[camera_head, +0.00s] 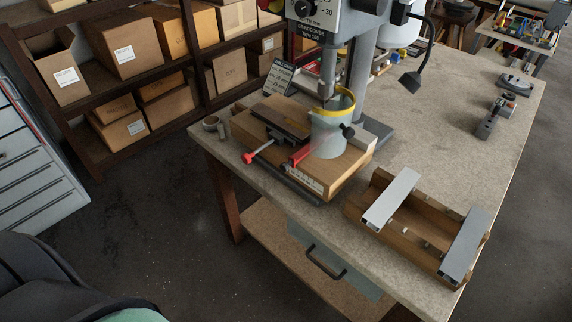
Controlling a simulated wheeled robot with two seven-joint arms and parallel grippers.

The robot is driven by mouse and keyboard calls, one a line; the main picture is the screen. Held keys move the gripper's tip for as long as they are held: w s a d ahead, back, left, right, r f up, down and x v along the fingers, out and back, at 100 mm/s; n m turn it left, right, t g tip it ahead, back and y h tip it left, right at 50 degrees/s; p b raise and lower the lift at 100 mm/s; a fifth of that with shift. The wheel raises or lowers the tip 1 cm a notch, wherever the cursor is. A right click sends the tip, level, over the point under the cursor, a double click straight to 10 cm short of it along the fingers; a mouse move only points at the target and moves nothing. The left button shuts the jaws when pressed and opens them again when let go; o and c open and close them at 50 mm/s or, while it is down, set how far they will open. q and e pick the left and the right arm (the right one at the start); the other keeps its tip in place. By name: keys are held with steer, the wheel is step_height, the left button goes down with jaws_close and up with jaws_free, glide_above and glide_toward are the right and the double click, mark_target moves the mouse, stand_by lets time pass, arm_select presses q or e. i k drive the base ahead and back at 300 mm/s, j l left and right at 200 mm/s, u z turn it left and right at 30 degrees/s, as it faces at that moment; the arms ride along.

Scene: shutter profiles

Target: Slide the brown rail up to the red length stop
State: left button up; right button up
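The brown rail (281,120) appears to be the dark brown flat piece lying on the wooden drilling jig (344,176) under the drill press. Its right end lies close to the clear guard with the yellow rim (331,134). The red length stop (299,156) appears to be the small red block at the jig's front, beside the guard. I cannot tell whether rail and stop touch; they look apart. A red-knobbed clamp handle (249,157) sticks out at the jig's front left. Neither of my grippers is in view.
The drill press column (362,62) stands behind the jig. A wooden rack (408,226) with two grey profiles (391,198) lies at the right front of the table. The tabletop (440,130) right of the press is mostly clear.

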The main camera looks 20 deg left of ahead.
mark_target(301, 134)
steer(key=i+j+z, duration=0.15)
steer(key=j+z, duration=0.2)
steer(key=j, duration=1.55)
steer(key=k+j+z, duration=0.1)
steer(key=j+z, duration=0.3)
steer(key=j, duration=1.45)
